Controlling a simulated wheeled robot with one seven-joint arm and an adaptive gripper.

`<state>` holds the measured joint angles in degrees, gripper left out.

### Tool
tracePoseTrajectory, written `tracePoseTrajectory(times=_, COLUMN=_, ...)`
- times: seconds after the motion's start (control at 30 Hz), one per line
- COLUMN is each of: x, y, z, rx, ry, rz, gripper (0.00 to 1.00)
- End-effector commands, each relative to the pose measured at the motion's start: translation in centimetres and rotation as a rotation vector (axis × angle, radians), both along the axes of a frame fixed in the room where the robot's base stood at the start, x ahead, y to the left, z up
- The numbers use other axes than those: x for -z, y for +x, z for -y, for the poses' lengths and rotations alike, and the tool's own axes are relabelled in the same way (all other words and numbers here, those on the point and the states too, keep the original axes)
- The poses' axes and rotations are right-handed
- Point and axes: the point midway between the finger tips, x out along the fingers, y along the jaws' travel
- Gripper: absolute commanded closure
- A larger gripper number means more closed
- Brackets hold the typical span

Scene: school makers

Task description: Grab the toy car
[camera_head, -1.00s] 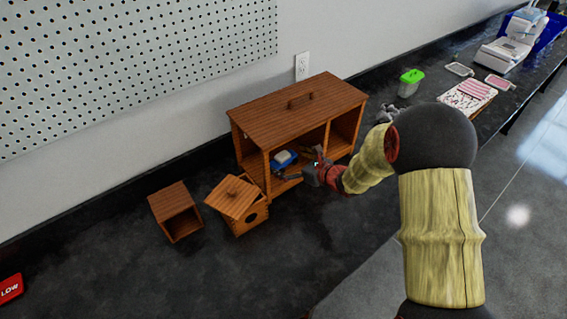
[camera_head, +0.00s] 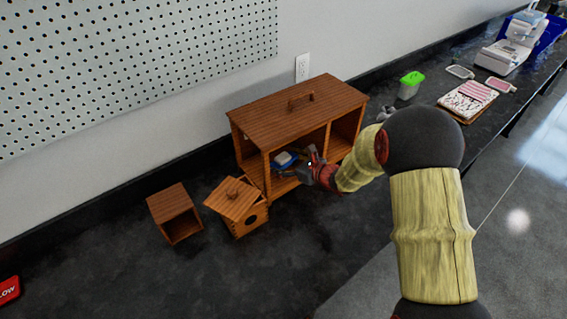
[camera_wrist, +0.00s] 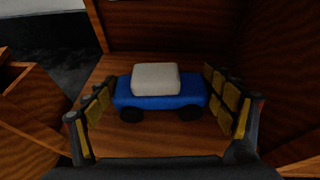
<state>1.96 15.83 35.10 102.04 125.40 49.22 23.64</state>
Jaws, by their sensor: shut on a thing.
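The toy car (camera_wrist: 160,103) has a blue body, a pale roof and dark wheels. In the wrist view it sits inside a wooden compartment, between the yellow-padded fingers of my gripper (camera_wrist: 165,112). One finger is at each end of the car, and the gripper is shut on it. In the head view my gripper (camera_head: 301,170) reaches into the front opening of the wooden cabinet (camera_head: 290,108). The car (camera_head: 284,158) shows there only in part, behind the gripper. I cannot tell whether its wheels still touch the cabinet floor.
A small wooden box with a tilted lid (camera_head: 235,205) stands just left of the cabinet opening. An open wooden cube (camera_head: 174,212) lies further left. A divider and side walls enclose the compartment. A green-lidded container (camera_head: 410,84) stands to the right. The counter in front is clear.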

Motion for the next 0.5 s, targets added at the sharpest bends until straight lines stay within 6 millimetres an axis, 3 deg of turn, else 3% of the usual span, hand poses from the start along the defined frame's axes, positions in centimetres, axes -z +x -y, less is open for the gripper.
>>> tracePoseTrajectory(times=0.2, x=-0.02, y=0.01, z=0.00, rx=0.000, ry=0.000, rz=0.000, gripper=0.44)
tracePoseTrajectory(times=0.5, x=-0.34, y=0.01, z=-0.01, rx=0.000, ry=0.000, rz=0.001, gripper=0.44)
